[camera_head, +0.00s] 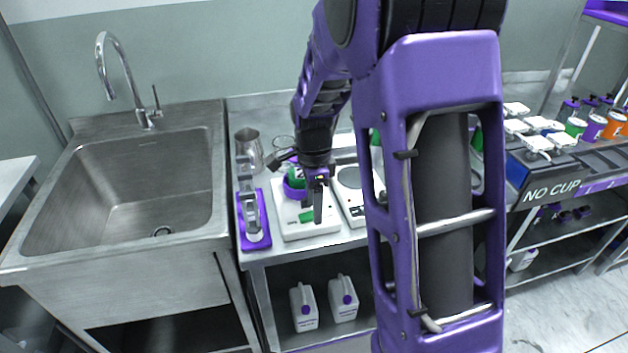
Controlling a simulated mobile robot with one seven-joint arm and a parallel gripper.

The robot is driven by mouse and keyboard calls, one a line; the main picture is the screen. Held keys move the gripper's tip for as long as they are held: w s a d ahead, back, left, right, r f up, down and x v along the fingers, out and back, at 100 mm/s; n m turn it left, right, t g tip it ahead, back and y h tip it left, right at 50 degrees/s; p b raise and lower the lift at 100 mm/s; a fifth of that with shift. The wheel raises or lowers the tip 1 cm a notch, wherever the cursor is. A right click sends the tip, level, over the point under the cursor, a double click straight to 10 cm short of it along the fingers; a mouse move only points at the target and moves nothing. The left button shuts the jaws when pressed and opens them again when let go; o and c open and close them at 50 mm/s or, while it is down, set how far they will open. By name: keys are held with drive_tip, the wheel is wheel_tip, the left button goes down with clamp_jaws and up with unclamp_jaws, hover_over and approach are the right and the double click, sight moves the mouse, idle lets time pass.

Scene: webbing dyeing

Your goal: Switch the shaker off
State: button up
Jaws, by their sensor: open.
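A white flat device that looks like the shaker (289,231) sits near the counter's front edge, to the right of the sink. A green switch (306,216) shows on its front part; its on or off position is too small to tell. A purple and green round item (294,186) is at its back, partly hidden by my arm. My gripper (318,208) points down over the right part of the device, just right of the green switch. It is open and appears empty. I cannot tell whether its fingertips touch the device.
A purple-based stand (253,229) is close on the left, with a metal pitcher (249,147) behind it. Another white device (350,205) is close on the right. The steel sink (130,190) is further left. My arm hides much of the right counter.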

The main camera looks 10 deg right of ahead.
wheel_tip(320, 180, up, 17)
drive_tip(key=p, duration=0.2)
idle(0.3)
